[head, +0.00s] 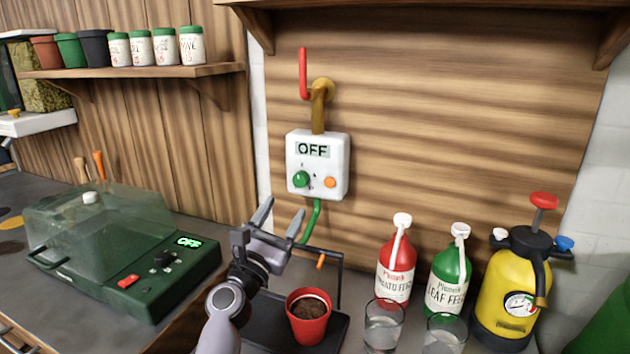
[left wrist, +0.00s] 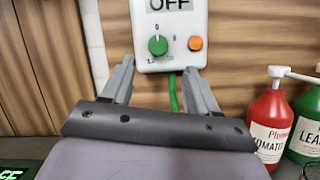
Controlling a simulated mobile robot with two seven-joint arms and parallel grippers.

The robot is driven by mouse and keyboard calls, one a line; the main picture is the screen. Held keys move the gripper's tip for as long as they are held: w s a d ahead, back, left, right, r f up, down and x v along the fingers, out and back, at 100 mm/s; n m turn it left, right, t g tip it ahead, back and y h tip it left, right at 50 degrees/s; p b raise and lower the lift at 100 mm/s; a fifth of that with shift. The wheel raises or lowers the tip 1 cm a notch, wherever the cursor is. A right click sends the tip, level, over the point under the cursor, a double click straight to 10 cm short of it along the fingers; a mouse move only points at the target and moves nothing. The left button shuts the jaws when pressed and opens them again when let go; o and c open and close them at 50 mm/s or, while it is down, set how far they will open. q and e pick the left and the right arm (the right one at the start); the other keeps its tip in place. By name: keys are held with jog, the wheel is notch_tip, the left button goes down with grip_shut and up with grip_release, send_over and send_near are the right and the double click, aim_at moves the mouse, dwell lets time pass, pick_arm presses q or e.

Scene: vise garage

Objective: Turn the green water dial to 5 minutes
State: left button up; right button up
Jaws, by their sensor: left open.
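The green water dial (head: 301,179) is on the lower left of a white control box (head: 335,162) on the wooden wall. The box's display (head: 313,150) reads OFF. An orange button (head: 330,182) sits right of the dial. In the left wrist view the dial (left wrist: 158,45) shows ahead, above the space between the fingers. My left gripper (head: 281,217) is open and empty, below and slightly left of the dial and apart from it. It also shows in the left wrist view (left wrist: 157,85). My right gripper is not in view.
A red pot (head: 308,318) of soil stands on a black tray below the box. Red (head: 395,265) and green (head: 449,272) bottles, two glasses and a yellow sprayer (head: 505,290) stand at right. A green propagator (head: 120,250) is at left. A green hose (head: 311,220) hangs from the box.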

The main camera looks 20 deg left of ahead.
aim_at(299, 181)
pick_arm(q)
jog(key=shift+n, duration=0.4)
jog(key=shift+r+x, duration=0.2)
jog(key=shift+x, duration=3.4)
jog(key=shift+a, duration=0.1)
jog(key=shift+c, duration=0.2)
jog(key=c, duration=1)
